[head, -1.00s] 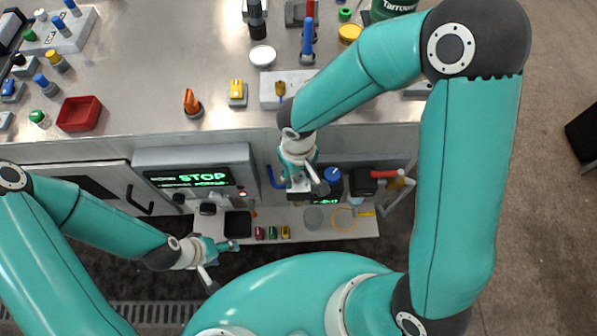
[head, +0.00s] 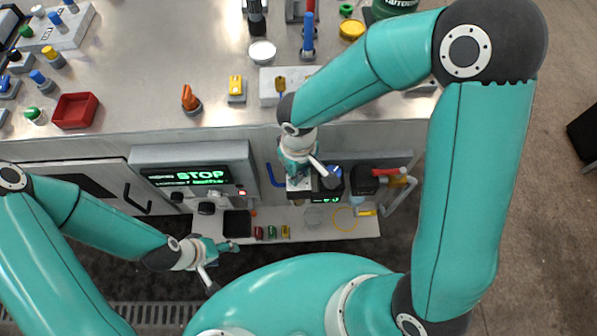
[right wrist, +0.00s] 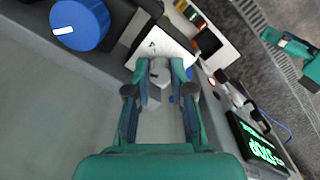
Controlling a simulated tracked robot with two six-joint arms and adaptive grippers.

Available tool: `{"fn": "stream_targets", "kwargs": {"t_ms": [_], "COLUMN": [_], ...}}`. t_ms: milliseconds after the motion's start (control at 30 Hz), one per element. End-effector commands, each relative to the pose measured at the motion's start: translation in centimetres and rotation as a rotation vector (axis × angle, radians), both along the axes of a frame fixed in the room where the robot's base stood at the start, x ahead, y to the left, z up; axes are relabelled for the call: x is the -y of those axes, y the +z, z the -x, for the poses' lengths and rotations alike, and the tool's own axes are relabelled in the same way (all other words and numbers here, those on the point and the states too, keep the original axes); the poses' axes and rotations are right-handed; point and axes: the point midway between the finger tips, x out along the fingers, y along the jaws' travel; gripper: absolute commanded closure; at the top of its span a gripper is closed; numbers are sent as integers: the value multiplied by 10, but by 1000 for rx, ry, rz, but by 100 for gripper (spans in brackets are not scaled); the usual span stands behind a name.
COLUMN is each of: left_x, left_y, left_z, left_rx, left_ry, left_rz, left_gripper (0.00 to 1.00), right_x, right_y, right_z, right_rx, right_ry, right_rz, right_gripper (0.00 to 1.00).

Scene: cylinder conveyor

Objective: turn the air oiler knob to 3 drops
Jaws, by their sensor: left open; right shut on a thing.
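The air oiler knob (right wrist: 160,74) shows in the right wrist view as a small grey-white piece between my right fingertips, in front of a white plate (right wrist: 158,44) with a dark mark. My right gripper (right wrist: 159,78) is shut on it; the knob's setting cannot be read. In the head view my right gripper (head: 300,191) is at the panel below the bench edge, and its wrist hides the knob.
A blue knob with a white mark (right wrist: 80,24) sits beside the plate. A screen reading STOP (head: 190,176) is left of my right gripper. A red-handled valve (head: 392,172) is to its right. The shelf below (head: 330,232) holds a black tray (head: 237,223) and several small coloured parts.

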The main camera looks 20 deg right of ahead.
Motion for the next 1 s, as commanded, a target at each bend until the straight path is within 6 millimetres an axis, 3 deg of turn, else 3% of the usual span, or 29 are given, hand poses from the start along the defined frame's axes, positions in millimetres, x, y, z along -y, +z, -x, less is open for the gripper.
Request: {"fn": "stream_targets", "kwargs": {"t_ms": [367,400,567,867,1000], "left_x": [0,0,0,0,0], "left_y": [-3,-3,-3,-3,-2], "left_z": [0,0,0,0,0], "left_rx": [0,0,0,0,0], "left_ry": [0,0,0,0,0], "left_rz": [0,0,0,0,0], "left_gripper": [37,37,37,37,37], "right_x": [0,0,0,-1,-1], "right_y": [0,0,0,1,10], "right_z": [0,0,0,0,-2], "right_rx": [0,0,0,0,5], "right_ry": [67,67,67,66,68], "right_rz": [1,1,0,0,0], "right_gripper": [100,76,53,53,53]}}
